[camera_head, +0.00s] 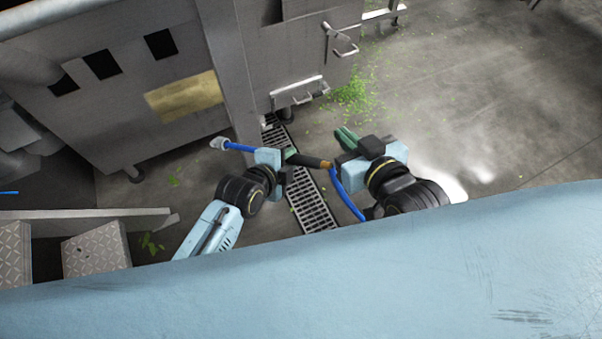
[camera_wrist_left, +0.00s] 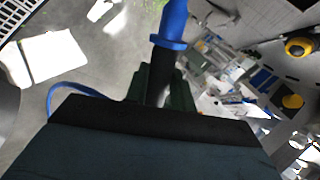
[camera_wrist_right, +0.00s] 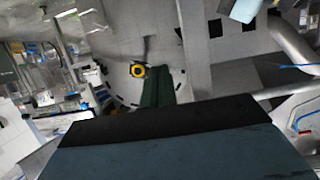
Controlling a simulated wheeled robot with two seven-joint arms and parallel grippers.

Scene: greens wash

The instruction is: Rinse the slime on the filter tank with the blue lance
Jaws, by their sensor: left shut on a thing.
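The blue lance (camera_head: 240,147) has a pale nozzle head pointing left and a black grip at its right end. My left gripper (camera_head: 289,155) is shut on the black grip; in the left wrist view the blue lance (camera_wrist_left: 173,22) rises from between the green fingers. A blue hose (camera_head: 347,198) hangs from the grip end. The grey metal tank (camera_head: 110,110) stands left of the nozzle, apart from it. A yellowish patch (camera_head: 185,97), possibly the slime, covers part of its face. My right gripper (camera_head: 346,139) is right of the lance; its green fingers (camera_wrist_right: 158,85) look closed together and empty.
A floor drain grate (camera_head: 312,200) runs below the grippers. Green leaf bits (camera_head: 355,98) lie on the floor by a second grey cabinet (camera_head: 290,55). Metal steps (camera_head: 95,252) stand at lower left. The floor at right is mostly clear.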

